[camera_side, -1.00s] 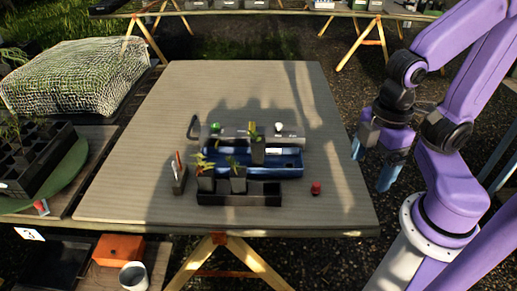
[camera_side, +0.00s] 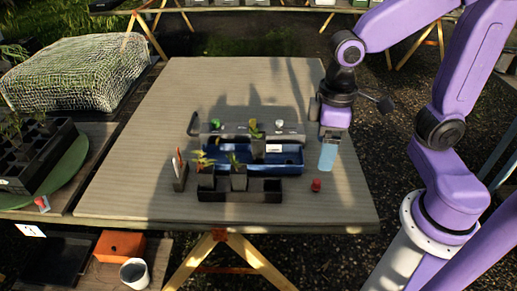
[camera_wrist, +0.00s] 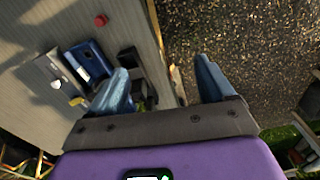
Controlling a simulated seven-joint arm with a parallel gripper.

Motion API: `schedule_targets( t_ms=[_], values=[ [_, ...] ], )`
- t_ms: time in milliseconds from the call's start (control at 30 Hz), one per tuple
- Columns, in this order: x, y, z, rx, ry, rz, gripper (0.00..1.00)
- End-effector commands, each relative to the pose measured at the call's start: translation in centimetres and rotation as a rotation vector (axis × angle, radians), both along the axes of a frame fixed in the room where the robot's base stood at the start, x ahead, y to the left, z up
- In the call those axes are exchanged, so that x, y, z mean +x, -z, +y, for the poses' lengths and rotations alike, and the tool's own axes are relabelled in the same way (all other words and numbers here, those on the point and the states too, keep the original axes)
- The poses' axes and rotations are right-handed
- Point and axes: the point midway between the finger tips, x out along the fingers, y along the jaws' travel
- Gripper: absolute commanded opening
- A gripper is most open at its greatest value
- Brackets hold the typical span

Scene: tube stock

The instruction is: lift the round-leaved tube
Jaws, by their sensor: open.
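Small dark tubes with plants stand around the middle of the table. In the side view, a red-and-green-leaved tube (camera_side: 205,179) and a green-leaved tube (camera_side: 238,180) stand in the black rack (camera_side: 265,196). Another planted tube (camera_side: 257,147) stands at the blue tray (camera_side: 287,168) behind them. The leaves are too small to tell which is round-leaved. My gripper (camera_side: 328,158) is open and empty over the table's right side, right of the tray and apart from every tube. In the wrist view, my gripper's (camera_wrist: 165,78) spread blue fingers partly hide the rack and plants.
A grey case (camera_side: 225,131) with a handle lies behind the tray. A small red object (camera_side: 316,185) sits right of the rack. A dark holder with upright labels (camera_side: 180,176) stands left of it. The table's (camera_side: 140,120) left and back areas are clear.

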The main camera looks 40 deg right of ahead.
Motion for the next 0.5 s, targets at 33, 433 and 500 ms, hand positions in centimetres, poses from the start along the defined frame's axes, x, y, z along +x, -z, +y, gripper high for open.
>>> schedule_targets(
  t_ms=[33,433,500],
  values=[
    [1.8,0.1,0.4,-0.003,0.078,0.003,0.82],
    [15.9,1.6,-0.4,-0.005,0.695,0.014,0.82],
    [18.2,2.1,-1.2,-0.006,0.802,0.016,0.82]
  ],
)
